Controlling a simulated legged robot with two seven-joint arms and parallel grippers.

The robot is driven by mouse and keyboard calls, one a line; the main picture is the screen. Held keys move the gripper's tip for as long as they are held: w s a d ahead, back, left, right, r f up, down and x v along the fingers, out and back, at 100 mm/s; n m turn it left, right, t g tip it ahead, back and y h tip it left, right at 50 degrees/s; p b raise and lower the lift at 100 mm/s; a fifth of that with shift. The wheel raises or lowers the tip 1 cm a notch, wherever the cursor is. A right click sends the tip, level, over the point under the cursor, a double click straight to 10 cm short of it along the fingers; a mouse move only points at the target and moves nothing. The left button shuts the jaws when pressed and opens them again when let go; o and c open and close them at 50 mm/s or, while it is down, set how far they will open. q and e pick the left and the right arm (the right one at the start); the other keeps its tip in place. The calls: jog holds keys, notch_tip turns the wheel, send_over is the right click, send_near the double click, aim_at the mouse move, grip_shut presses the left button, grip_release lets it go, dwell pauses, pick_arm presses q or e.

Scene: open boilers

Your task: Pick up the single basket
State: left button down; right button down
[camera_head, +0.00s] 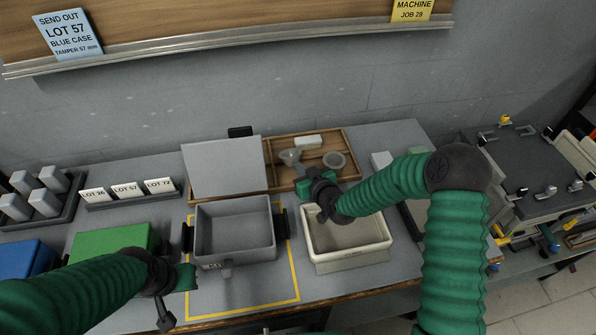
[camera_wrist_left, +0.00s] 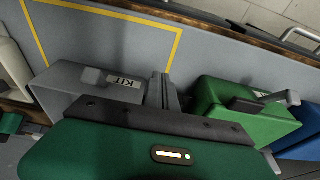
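The wooden tray (camera_head: 351,141) at the back holds small metal parts. One is a round, shallow ring-like cup (camera_head: 334,160) in its right part, and one is a grey funnel-like part (camera_head: 290,157) left of it. I cannot tell for sure which is the single basket. My left gripper (camera_head: 180,283) is low at the front left, between the green case (camera_head: 112,240) and the grey KIT bin (camera_head: 236,228). Its opening does not show clearly.
A cream bin (camera_head: 346,241) is below my right forearm. Lot cards (camera_head: 126,190) stand at the left. A blue case (camera_head: 27,258) is at far left. The KIT bin also shows in the left wrist view (camera_wrist_left: 75,85).

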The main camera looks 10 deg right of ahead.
notch_tip(320, 180, up, 8)
jog(key=shift+w+a+p, duration=0.2)
jog(key=shift+a+p, duration=0.05)
jog(key=shift+p, duration=0.15)
jog(key=c, duration=2)
grip_release()
jog(key=shift+d, duration=0.1)
jog(key=o, duration=1.5)
jog(key=shift+o, duration=0.3)
jog(key=shift+s+r, duration=0.1)
